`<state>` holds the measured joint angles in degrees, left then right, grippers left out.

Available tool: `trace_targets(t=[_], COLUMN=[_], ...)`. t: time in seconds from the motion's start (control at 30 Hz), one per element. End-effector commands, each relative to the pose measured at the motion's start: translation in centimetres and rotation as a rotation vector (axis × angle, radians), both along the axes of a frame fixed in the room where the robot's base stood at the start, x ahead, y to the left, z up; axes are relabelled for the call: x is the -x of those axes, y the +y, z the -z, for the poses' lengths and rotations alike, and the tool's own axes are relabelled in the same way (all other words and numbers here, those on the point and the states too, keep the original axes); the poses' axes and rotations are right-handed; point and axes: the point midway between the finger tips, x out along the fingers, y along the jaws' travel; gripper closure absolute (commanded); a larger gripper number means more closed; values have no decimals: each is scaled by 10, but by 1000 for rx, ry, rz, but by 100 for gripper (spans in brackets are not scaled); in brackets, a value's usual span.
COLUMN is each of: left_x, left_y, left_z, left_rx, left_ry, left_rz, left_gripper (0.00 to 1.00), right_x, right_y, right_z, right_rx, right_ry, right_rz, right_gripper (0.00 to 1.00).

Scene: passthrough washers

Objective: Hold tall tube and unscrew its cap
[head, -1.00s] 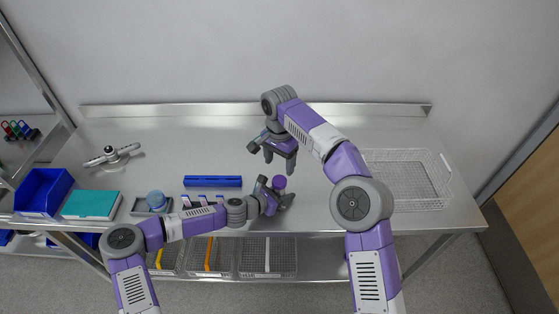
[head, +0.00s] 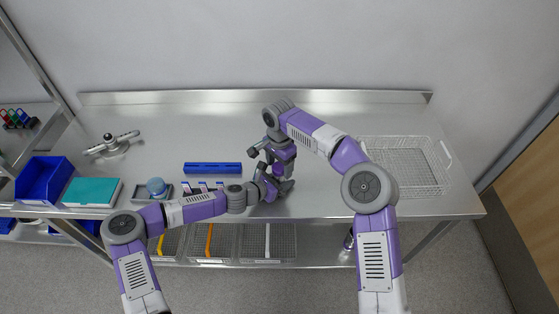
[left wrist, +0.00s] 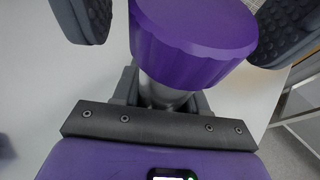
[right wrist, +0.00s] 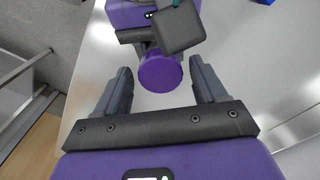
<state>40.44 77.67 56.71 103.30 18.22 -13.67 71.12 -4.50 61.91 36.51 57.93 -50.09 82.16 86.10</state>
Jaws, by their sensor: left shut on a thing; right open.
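The tall tube has a purple ribbed cap (left wrist: 195,40) and a grey body (left wrist: 165,95) in the left wrist view. My left gripper (head: 288,186) is shut on the tube below the cap, low over the front middle of the table. My right gripper (right wrist: 161,88) is open, and its fingers stand on either side of the purple cap (right wrist: 160,73) in the right wrist view, with clear gaps. In the head view my right gripper (head: 279,168) is close above the left one and hides the cap.
A blue rack (head: 212,169) lies left of the grippers. A wire basket (head: 405,168) sits at the right.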

Motion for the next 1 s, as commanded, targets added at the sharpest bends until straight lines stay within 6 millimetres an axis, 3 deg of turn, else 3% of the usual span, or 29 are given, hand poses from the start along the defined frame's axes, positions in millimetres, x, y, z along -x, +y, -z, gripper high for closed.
trace_targets(t=[0.17,0.53,0.73,1.0], left_x=[1,1,1,1], left_y=[2,2,2,3], left_z=[6,6,6,6], left_rx=[-5,-5,-5,-5], left_ry=[9,9,9,9], left_rz=[-5,-5,-5,-6], left_gripper=[100,100,100,100], right_x=[0,0,0,0], right_y=[0,0,0,0], right_z=[0,0,0,0], right_rx=[0,0,1,2], right_ry=[0,1,2,1], right_rz=[0,0,-90,-465], right_gripper=[29,86,87,87])
